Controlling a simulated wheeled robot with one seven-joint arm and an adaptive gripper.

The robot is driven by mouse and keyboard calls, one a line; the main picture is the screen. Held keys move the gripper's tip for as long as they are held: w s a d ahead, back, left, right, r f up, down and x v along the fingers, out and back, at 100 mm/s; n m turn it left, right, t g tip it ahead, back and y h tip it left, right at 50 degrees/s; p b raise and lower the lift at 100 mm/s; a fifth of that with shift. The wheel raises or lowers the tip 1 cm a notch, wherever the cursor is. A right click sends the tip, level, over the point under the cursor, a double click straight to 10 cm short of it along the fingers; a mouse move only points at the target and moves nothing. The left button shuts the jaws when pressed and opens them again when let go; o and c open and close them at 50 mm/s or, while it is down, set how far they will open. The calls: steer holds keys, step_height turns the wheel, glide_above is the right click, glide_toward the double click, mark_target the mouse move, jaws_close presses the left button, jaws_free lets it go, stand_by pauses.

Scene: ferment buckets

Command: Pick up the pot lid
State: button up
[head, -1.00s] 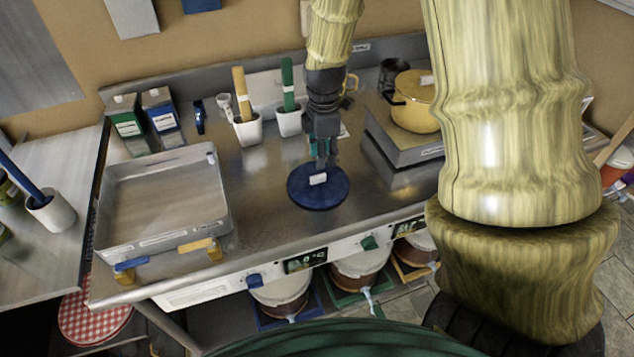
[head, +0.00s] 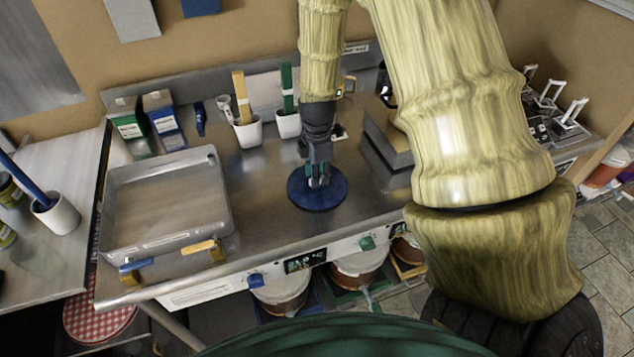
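The pot lid, a round dark blue disc (head: 338,196), lies flat on the steel counter near its middle. My gripper (head: 318,183) points down over the middle of the lid, its fingertips at or just above the lid's top. The fingers hide the small white piece on the lid's centre. Whether they are apart or closed on it is too small to tell. The yellow pot is hidden behind my arm.
A large steel tray (head: 107,225) stands to the left on the counter (head: 262,215). White cups (head: 248,135) with yellow and green handled tools stand behind the lid. A raised steel platform (head: 385,138) is at right. The counter just left of the lid is clear.

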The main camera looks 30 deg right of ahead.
steer(key=shift+f, duration=0.6)
jaws_close()
steer(key=shift+r, duration=0.2)
